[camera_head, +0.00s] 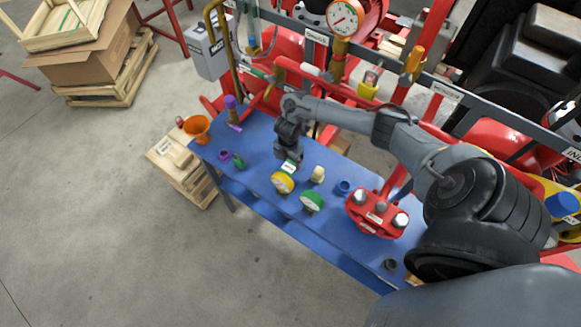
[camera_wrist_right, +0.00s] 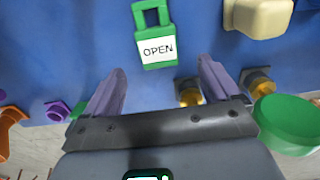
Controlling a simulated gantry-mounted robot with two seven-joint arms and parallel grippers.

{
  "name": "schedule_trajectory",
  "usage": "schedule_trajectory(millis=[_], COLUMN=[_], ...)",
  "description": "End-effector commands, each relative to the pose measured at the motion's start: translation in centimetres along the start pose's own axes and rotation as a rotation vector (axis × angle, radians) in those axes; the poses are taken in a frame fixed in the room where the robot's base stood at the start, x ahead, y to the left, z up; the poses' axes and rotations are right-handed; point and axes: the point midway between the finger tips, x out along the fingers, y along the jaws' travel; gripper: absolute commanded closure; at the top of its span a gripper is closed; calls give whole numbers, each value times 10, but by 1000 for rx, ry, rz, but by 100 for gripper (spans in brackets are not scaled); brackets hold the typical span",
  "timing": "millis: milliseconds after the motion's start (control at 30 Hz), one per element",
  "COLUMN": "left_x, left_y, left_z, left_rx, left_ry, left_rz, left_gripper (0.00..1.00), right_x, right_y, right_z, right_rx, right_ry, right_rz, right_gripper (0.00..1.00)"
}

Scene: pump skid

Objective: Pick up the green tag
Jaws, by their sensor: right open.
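The green tag (camera_wrist_right: 153,52) has an open loop at its top and a white panel reading "OPEN". It lies flat on the blue bench (camera_head: 318,214). In the head view it shows as a small green and white patch (camera_head: 289,167) just below my right gripper (camera_head: 289,156). In the right wrist view my right gripper (camera_wrist_right: 162,68) is open and empty. Its two purple-grey fingers point toward the tag, one on either side of its line, with the tag ahead between the tips. No contact shows. My left gripper is not in view.
Close to the tag are a yellow gauge (camera_head: 282,182), a green gauge (camera_head: 312,201) and a beige knob (camera_head: 318,174). An orange funnel (camera_head: 197,126) and a small green part (camera_head: 238,161) are farther left. A red block (camera_head: 376,213) is right. Red pipework runs behind.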

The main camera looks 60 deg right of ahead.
Motion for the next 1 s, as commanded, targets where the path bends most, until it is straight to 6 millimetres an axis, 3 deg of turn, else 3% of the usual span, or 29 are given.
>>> schedule_trajectory(millis=[167, 500, 833, 1000], left_x=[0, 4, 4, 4], left_y=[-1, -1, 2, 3], left_z=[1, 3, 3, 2], left_rx=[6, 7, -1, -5], left_ry=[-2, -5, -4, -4], left_rz=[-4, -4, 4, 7], left_gripper=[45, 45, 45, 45], right_x=[9, 49, 54, 54], right_y=[0, 2, 3, 2], right_z=[0, -1, -1, -1], right_rx=[1, 1, -1, -1], right_ry=[0, -1, -2, -2], right_rz=[-1, -1, 1, 1], right_gripper=[11, 11, 11, 35])
